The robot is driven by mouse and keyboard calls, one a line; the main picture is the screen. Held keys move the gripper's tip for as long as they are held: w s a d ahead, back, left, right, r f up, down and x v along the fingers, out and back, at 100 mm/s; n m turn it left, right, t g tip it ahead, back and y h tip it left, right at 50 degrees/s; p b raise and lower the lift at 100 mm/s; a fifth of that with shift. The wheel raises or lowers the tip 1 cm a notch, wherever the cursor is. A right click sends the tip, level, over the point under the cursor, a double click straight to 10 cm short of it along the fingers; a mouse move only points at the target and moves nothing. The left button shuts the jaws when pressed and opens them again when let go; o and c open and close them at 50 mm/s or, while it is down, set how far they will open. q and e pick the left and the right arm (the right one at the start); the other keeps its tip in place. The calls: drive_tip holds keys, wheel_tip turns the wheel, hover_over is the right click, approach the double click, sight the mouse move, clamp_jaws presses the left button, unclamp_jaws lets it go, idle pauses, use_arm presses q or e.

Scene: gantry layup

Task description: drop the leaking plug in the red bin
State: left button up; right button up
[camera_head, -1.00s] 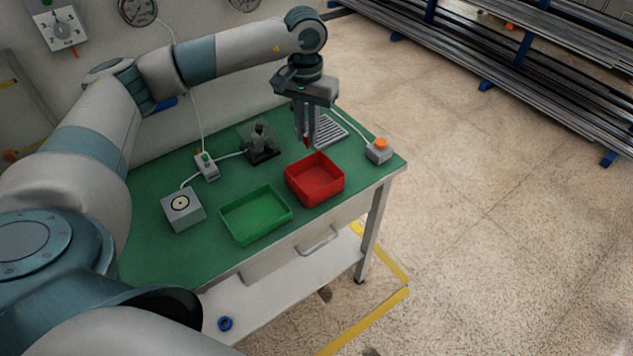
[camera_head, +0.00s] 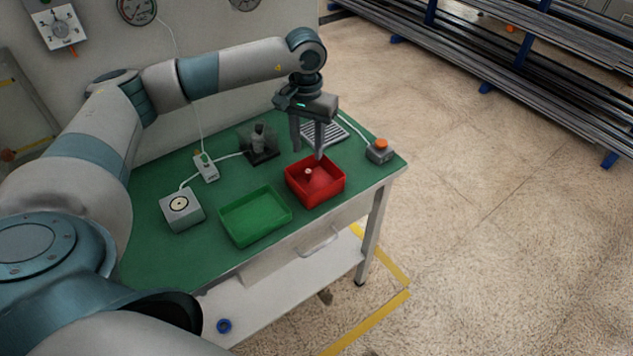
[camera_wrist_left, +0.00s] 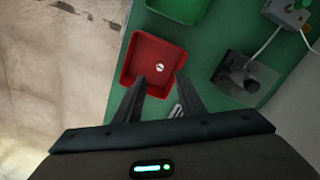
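The red bin (camera_head: 328,190) stands at the right front part of the green table, and it also shows in the left wrist view (camera_wrist_left: 133,58). A small pale plug (camera_head: 309,171) is inside the red bin, and it shows near the bin's middle in the left wrist view (camera_wrist_left: 159,67). My left gripper (camera_head: 307,155) is just above the bin's back edge, with its fingers spread wide and nothing between them. The plug is apart from the fingers. My right gripper is in neither view.
A green bin (camera_head: 256,238) stands left of the red one. A dark fixture (camera_head: 262,150) is behind, with a grey box (camera_head: 182,210) at left. A slatted grey plate (camera_head: 336,134) and an orange-button box (camera_head: 379,151) are at right. White cables cross the table top (camera_head: 150,195).

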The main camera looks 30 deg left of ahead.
use_arm(q)
drive_tip(key=shift+r, duration=0.1)
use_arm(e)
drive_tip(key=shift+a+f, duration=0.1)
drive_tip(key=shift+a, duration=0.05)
use_arm(q)
wheel_tip(320, 180, up, 17)
drive_tip(key=b, duration=0.4)
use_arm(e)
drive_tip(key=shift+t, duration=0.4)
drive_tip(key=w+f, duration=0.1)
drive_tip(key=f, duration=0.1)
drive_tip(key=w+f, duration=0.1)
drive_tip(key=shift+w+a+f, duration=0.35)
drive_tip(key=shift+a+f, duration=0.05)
use_arm(q)
drive_tip(key=shift+r, duration=0.1)
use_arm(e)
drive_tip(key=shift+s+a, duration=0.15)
use_arm(q)
drive_tip(key=shift+s, duration=0.1)
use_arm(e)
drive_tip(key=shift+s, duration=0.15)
